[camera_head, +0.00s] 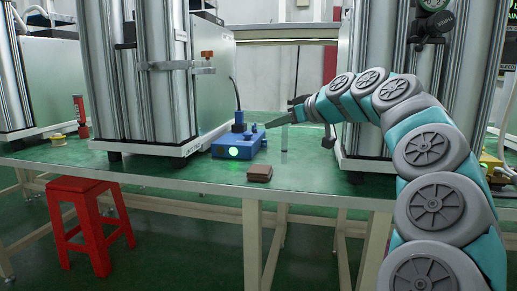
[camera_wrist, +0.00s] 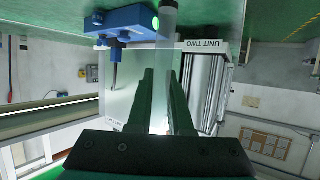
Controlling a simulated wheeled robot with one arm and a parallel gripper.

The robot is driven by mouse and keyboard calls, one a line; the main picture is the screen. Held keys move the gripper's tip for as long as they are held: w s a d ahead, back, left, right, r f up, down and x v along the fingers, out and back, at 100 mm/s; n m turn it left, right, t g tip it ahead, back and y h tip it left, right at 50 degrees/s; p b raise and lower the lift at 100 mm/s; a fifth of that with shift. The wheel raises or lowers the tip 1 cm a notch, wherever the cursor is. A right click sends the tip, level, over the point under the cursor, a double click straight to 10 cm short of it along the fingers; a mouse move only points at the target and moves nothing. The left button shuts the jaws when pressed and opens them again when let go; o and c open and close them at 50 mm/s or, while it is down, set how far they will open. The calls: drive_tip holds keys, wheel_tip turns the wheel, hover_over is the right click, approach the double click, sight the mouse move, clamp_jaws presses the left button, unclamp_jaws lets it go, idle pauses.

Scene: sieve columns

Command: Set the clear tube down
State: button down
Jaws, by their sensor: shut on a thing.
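The clear tube (camera_wrist: 168,22) is between the two dark fingers of my gripper (camera_wrist: 160,76) in the wrist view, with one end reaching past the fingertips. In the head view my gripper (camera_head: 277,120) is over the green table (camera_head: 190,170), right of the blue device, and the tube (camera_head: 284,138) shows faintly below the fingers, about upright. My gripper is shut on the tube. I cannot tell whether the tube's lower end touches the table.
A blue device (camera_head: 238,146) with a lit green light stands just left of the tube. A brown block (camera_head: 260,173) lies near the front edge. Tall metal column units (camera_head: 150,75) stand left and right. A red stool (camera_head: 85,205) is on the floor.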

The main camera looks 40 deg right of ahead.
drive_tip(key=d+p+x, duration=0.1)
drive_tip(key=d+x, duration=0.2)
drive_tip(key=x, duration=1.1)
drive_tip(key=shift+w+r, duration=0.3)
drive_tip(key=shift+w, duration=0.3)
drive_tip(key=shift+d, duration=0.1)
drive_tip(key=shift+f, duration=0.2)
drive_tip(key=c, duration=0.8)
unclamp_jaws()
drive_tip(key=shift+c, duration=0.2)
drive_tip(key=v, duration=0.7)
drive_tip(key=shift+s+r, duration=0.2)
drive_tip(key=shift+r, duration=0.05)
